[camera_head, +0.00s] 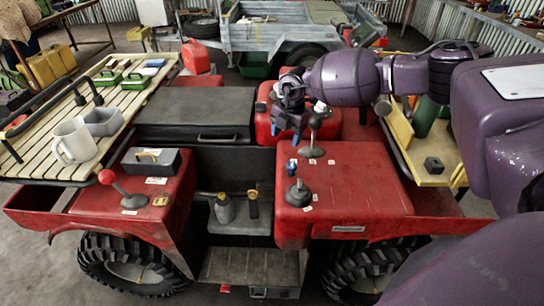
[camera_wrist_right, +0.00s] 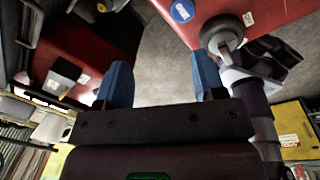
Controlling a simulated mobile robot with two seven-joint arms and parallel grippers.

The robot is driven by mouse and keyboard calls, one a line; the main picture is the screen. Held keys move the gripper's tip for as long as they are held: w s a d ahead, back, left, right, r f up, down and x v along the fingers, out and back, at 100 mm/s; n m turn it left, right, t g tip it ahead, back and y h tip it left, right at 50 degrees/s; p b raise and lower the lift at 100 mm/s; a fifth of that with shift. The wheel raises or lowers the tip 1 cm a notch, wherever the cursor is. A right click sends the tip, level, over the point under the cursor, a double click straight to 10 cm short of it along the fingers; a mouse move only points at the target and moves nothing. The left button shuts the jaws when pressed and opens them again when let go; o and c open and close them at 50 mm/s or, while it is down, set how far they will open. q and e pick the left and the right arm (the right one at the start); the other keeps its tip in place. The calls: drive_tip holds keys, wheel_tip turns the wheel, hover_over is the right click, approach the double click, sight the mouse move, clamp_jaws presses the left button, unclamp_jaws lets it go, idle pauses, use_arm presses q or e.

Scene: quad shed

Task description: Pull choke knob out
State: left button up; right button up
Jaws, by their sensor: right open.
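A small blue knob (camera_head: 292,165) stands on the red body panel of the quad (camera_head: 350,180); it may be the choke knob, but its label is too small to read. A blue round cap (camera_wrist_right: 182,10) shows at the top of the right wrist view and looks like the same knob. My right gripper (camera_head: 287,128) is open and empty above and behind it. Its two blue fingers are spread in the right wrist view (camera_wrist_right: 162,82), apart from the cap. My left gripper is not in view.
A black-booted lever (camera_head: 298,192) stands just in front of the blue knob. A grey-headed lever (camera_head: 312,138) rises close to my right gripper. A red-ball lever (camera_head: 107,177) is on the left fender. A slatted rack (camera_head: 50,140) carries a mug (camera_head: 73,141).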

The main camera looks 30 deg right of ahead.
sight(292, 165)
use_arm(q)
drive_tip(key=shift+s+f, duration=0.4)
use_arm(e)
drive_tip(key=f+m, duration=0.1)
drive_tip(key=f, duration=0.2)
drive_tip(key=s+d+f+m, duration=0.1)
drive_tip(key=f, duration=0.6)
drive_tip(key=shift+s+d+f+m+g+h, duration=0.2)
drive_tip(key=shift+s+f+m+g+h, duration=0.15)
drive_tip(key=shift+m+g+h, duration=0.05)
